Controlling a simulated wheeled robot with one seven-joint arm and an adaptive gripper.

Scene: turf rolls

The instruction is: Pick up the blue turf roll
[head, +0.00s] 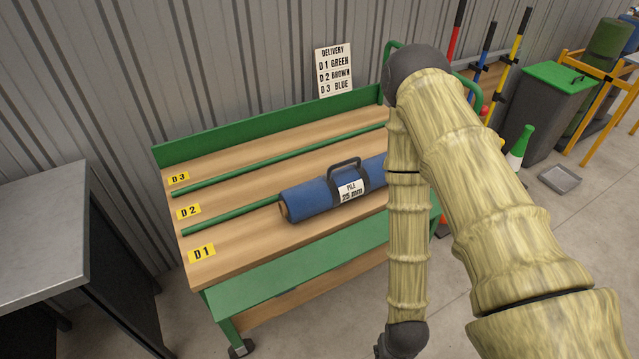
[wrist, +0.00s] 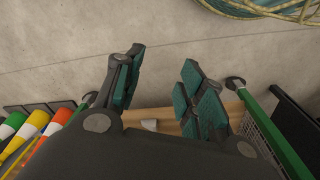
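The blue turf roll (head: 310,199) lies lengthwise on the sloped wooden rack (head: 240,253). It has a dark carry handle (head: 344,170) on top and a white label reading "PILE 25 mm" (head: 351,191). It lies by the front lane marked D1, covering part of the green divider between D1 and D2. My arm hides its right end. My gripper (wrist: 163,62) shows in the wrist view with its teal-padded fingers spread and nothing between them. It points at the concrete floor near the rack's edge. The roll cannot be made out in the wrist view.
A delivery sign (head: 334,72) lists D1 green, D2 brown, D3 blue. A grey table (head: 45,215) stands at left. Tools, a green-lidded bin (head: 545,105) and a yellow frame (head: 608,85) stand at right. Cones (wrist: 30,125) and a coiled hose (wrist: 265,8) show in the wrist view.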

